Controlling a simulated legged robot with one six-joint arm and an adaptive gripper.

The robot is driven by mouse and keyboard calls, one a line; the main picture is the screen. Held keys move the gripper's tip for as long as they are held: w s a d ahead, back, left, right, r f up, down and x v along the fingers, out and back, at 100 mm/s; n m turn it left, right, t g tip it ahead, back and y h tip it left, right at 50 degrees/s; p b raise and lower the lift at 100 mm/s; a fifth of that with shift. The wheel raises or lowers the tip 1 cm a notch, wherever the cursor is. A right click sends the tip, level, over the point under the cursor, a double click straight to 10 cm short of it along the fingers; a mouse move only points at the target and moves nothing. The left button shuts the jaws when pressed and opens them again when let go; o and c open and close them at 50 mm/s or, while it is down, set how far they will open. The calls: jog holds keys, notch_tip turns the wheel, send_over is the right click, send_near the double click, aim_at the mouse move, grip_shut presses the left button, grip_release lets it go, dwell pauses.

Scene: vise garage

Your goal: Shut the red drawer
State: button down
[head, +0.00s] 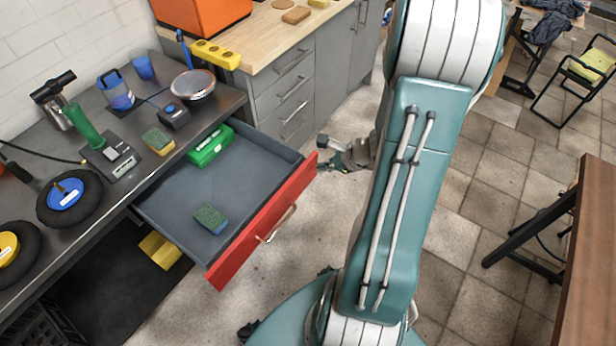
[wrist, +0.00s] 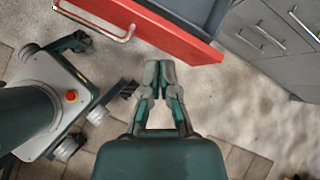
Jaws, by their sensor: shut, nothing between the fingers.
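The red drawer (head: 262,222) stands pulled out from under the dark workbench, with its grey inside showing. A silver handle (head: 277,224) is on its red front. A green box and a green-topped sponge (head: 210,219) lie inside it. In the wrist view, the red front (wrist: 165,32) and handle (wrist: 97,22) are at the top. My gripper (wrist: 160,68) is shut and empty, just below the right part of the red front in that view. In the head view my gripper (head: 322,152) shows near the drawer's far front corner, partly hidden behind my arm. I cannot tell whether it touches the front.
The workbench (head: 100,210) holds a sponge, a pan, a scale and wheels. Grey cabinets (head: 290,95) with a wooden top stand beyond the drawer. Bare floor (head: 290,255) lies before the red front. A wooden table (head: 590,260) stands at the right.

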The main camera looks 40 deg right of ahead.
jog(key=s+d+f+m+t+h, duration=0.1)
jog(key=s+d+f+m+h, duration=0.1)
jog(key=s+d+f+m, duration=0.45)
send_near(306, 181)
jog(key=x, duration=0.6)
jog(key=shift+f, duration=0.25)
jog(key=shift+w+a, duration=0.1)
jog(key=shift+w, duration=0.15)
